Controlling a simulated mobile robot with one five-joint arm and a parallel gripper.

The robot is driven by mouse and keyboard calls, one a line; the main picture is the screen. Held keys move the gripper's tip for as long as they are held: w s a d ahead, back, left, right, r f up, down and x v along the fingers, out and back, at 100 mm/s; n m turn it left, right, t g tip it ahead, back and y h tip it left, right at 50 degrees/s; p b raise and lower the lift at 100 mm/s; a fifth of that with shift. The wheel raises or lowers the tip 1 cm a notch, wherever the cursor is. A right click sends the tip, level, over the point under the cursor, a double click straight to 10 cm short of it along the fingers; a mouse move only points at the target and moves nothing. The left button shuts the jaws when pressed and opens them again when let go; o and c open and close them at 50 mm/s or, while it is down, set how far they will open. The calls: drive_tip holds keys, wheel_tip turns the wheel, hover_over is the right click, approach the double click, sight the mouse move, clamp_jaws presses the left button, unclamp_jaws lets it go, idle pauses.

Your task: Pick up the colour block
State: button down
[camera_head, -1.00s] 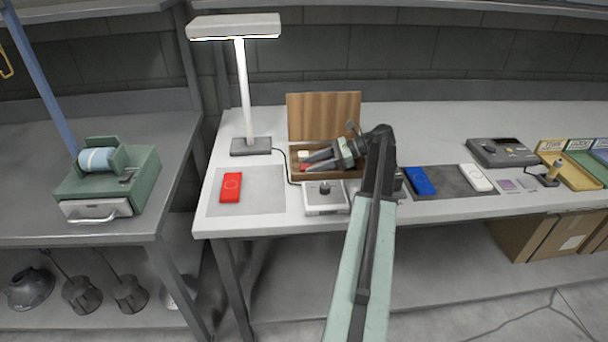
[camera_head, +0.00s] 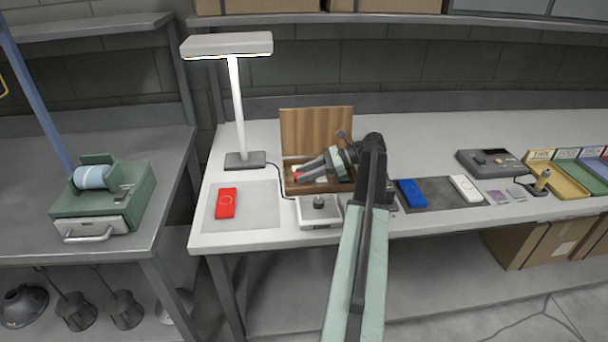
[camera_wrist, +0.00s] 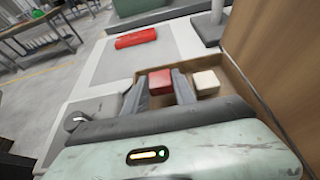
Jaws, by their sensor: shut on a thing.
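My gripper (camera_head: 302,175) reaches in from the right over the open wooden box (camera_head: 287,188). A small red block (camera_wrist: 160,79) sits between its two fingers in the wrist view, and the fingers are shut on it. A white block (camera_wrist: 206,82) lies in the box beside the right finger in the wrist view. The red block appears low, within the box walls; I cannot tell whether it touches the box floor.
The box's upright lid (camera_head: 316,130) stands behind the gripper. A lamp (camera_head: 245,160) and a red device (camera_head: 226,203) are left. A blue device (camera_head: 411,193) and white device (camera_head: 466,188) lie right.

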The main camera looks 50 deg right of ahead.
drive_tip(key=s+a+r, duration=0.1)
drive_tip(key=s+a, duration=0.1)
drive_tip(key=a, duration=0.3)
drive_tip(key=s+a+p, duration=0.1)
drive_tip(key=s+a, duration=0.1)
drive_tip(key=a, duration=0.3)
drive_tip(key=s+a+r, duration=0.1)
drive_tip(key=a, duration=0.4)
drive_tip(key=shift+s+r, duration=0.35)
drive_tip(key=shift+s, duration=0.05)
